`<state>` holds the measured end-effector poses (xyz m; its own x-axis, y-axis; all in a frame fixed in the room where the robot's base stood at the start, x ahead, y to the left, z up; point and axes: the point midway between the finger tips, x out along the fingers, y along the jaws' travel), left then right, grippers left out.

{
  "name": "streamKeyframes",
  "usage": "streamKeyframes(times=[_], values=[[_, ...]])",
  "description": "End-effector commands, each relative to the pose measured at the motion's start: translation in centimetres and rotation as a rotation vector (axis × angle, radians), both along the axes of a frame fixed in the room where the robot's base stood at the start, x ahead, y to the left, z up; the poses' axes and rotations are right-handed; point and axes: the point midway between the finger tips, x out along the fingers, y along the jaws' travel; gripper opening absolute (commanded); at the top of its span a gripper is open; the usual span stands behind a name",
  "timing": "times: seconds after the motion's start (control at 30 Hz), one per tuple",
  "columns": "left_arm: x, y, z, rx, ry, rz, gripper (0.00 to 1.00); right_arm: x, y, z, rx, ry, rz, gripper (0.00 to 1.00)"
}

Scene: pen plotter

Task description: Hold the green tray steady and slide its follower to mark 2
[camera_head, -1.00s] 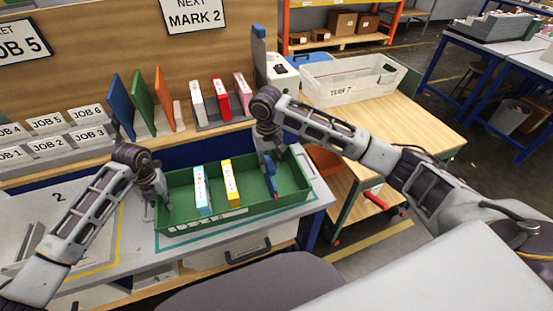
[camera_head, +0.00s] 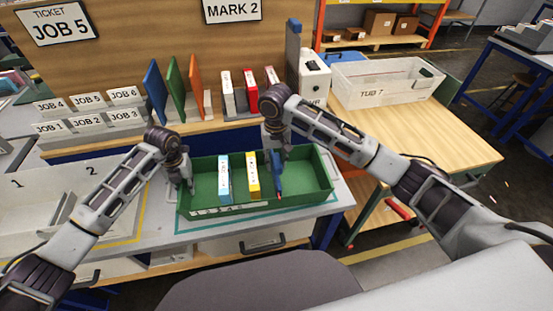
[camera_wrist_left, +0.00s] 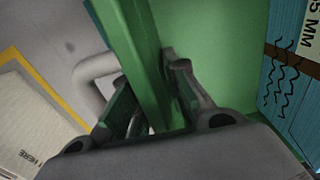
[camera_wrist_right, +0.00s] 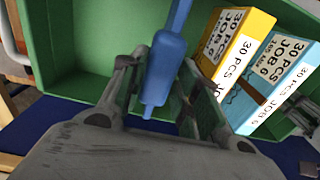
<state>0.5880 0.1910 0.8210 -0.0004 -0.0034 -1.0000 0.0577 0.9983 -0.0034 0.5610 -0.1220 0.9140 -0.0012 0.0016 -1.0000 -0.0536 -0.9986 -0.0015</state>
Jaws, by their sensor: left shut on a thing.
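The green tray (camera_head: 315,196) sits on the bench, holding a light-blue box (camera_head: 224,180) and a yellow box (camera_head: 253,180). A white strip with numbers (camera_head: 230,210) runs along its front wall; the digits are too small to read surely. The blue follower (camera_head: 279,183) stands right of the yellow box, its red tip at the front wall, right of the strip. My left gripper (camera_head: 187,180) is shut on the tray's left wall (camera_wrist_left: 135,50). My right gripper (camera_wrist_right: 160,85) has its fingers either side of the follower's blue handle (camera_wrist_right: 168,60); I cannot tell whether they grip it.
Upright coloured dividers (camera_head: 175,88) and a row of boxes (camera_head: 238,90) stand behind the tray. A white tub (camera_head: 375,85) is on the side table at right. Numbered white bays (camera_head: 35,205) lie left. Inside the tray, the right end is free.

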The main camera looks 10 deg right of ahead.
Motion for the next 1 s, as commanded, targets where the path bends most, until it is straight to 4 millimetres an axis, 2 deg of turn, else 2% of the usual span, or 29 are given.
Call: streamKeyframes(times=[0.03, 0.1, 0.57, 0.77, 1.0], values=[[0.0, 0.0, 0.1, 0.000, -0.001, -0.001, 0.00, 0.0, 0.0, 0.0, 0.000, 0.000, 0.000, 0.42], [0.0, 0.0, 0.0, 0.001, -0.001, -0.001, 0.00, 0.0, 0.0, 0.0, 0.000, 0.000, -0.001, 0.48], [0.1, 0.2, 0.0, 0.005, -0.001, 0.002, 0.00, 0.1, -0.1, 0.5, -0.002, -0.001, -0.002, 0.48], [0.1, 0.2, 0.0, 0.005, 0.000, 0.002, 0.00, 0.1, -0.1, 2.2, -0.001, -0.003, -0.003, 0.48], [0.1, 0.3, 0.0, 0.005, 0.000, 0.003, 0.00, 0.1, 0.0, 5.6, 0.000, -0.003, -0.001, 0.48]])
